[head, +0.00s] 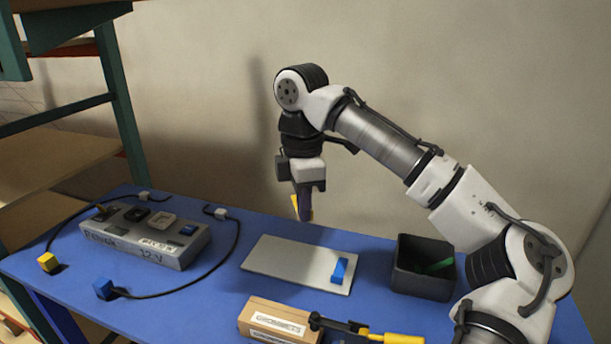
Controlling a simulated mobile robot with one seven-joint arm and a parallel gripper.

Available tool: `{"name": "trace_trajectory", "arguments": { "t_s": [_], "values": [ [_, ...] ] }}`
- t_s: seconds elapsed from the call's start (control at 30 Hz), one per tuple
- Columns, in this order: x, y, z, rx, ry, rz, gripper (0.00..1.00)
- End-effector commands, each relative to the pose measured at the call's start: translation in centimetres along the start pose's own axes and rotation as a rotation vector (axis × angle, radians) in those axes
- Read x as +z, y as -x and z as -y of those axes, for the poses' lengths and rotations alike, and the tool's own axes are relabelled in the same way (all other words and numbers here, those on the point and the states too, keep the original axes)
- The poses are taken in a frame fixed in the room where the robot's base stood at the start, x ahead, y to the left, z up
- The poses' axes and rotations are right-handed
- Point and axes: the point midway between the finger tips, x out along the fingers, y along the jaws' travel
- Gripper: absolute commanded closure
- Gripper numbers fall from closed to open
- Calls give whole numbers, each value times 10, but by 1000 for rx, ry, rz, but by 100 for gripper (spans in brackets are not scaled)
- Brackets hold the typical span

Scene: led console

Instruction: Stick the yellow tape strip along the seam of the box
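A brown cardboard box (260,315) with white labels lies at the front middle of the blue table; the picture's lower edge cuts it off. I cannot make out its seam. My gripper (303,212) hangs pointing down, high above the back of the table, well behind the box. A small yellow piece (296,202) shows at its fingertips. I cannot tell whether it is a tape strip held there or part of the fingers. No other yellow strip is clearly visible.
A black tool with a yellow handle (400,339) reaches the box's right end. A white board (290,262) bears a blue block (339,270). A black bin (420,281) holds something green. A grey console (150,246) with cabled yellow (47,262) and blue (103,288) plugs stands left.

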Motion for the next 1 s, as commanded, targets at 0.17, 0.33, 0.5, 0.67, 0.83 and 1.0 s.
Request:
{"name": "trace_trajectory", "arguments": {
  "t_s": [0.17, 0.33, 0.5, 0.67, 0.83, 1.0],
  "values": [
    [-12, -35, 39, -1, 444, -2, 100],
    [-22, -58, 69, 11, 778, -2, 100],
    [-28, -69, 87, 22, 967, 1, 100],
    [-30, -75, 92, 24, 1022, 2, 100],
    [-30, -87, 91, 23, 1022, 3, 100],
    [-30, -105, 91, 24, 1019, 4, 100]
  ]
}}
